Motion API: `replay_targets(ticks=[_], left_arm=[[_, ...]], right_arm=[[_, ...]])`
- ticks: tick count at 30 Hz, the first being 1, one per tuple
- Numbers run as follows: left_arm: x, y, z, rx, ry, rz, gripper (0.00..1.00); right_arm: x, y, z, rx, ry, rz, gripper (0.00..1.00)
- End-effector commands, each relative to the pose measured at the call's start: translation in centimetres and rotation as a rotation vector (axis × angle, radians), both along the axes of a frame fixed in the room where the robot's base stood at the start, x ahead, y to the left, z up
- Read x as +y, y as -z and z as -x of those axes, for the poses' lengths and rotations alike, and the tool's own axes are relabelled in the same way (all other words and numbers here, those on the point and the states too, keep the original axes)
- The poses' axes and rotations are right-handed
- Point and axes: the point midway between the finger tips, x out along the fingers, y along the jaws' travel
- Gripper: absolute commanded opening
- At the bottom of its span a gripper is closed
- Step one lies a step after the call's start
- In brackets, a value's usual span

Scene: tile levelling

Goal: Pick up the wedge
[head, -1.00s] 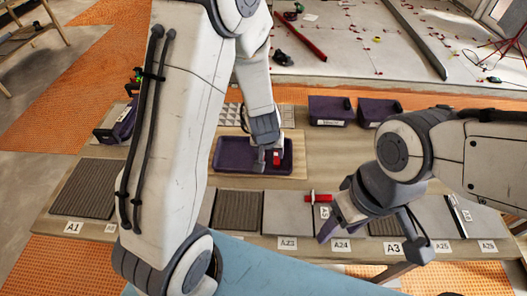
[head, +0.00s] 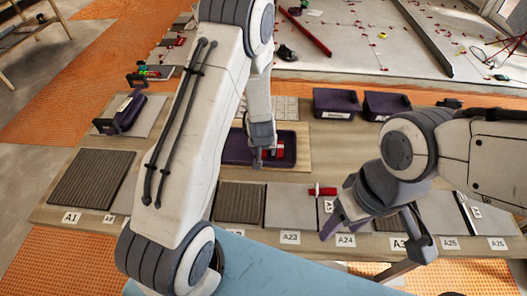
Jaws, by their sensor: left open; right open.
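A dark purple tray (head: 232,150) lies on a wooden board on the bench. A small red piece (head: 279,150), probably a wedge, is in the tray's right part. My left gripper (head: 268,157) reaches down into the tray right at this red piece; it is open, and I cannot tell whether its fingers straddle or touch the piece. Another red piece (head: 321,191) lies on the tiles near the label A24. My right gripper (head: 378,240) is open and empty over the front tiles between labels A24 and A3.
Labelled grey tiles (head: 240,206) line the bench front. Two dark purple bins (head: 336,103) stand behind the tray. A purple tool (head: 122,112) lies on a tile at the left. The wooden bench right of the tray is clear.

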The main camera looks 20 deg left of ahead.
Motion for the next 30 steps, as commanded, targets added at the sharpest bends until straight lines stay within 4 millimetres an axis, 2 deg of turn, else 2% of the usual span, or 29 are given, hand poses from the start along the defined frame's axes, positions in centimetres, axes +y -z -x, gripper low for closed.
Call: replay_targets(ticks=[7,12,23,27,30], left_arm=[[0.0,0.1,-0.1,0.0,0.0,0.0,0.62],[0.0,0.1,0.0,0.0,0.0,0.0,0.0],[0.0,-0.1,-0.1,0.0,0.0,0.0,0.0],[0.0,-1.2,-0.1,-0.002,-0.001,0.001,0.0],[0.0,-2.9,-0.2,-0.004,-0.001,0.0,0.0]], right_arm=[[0.0,0.0,0.0,0.0,0.0,0.0,0.61],[0.0,0.0,0.0,0.0,0.0,0.0,0.61],[0.0,-0.1,0.0,0.0,0.0,0.0,0.61],[0.0,-0.5,0.0,0.0,0.0,0.0,0.61],[0.0,-1.2,0.0,0.0,0.0,0.0,0.61]])
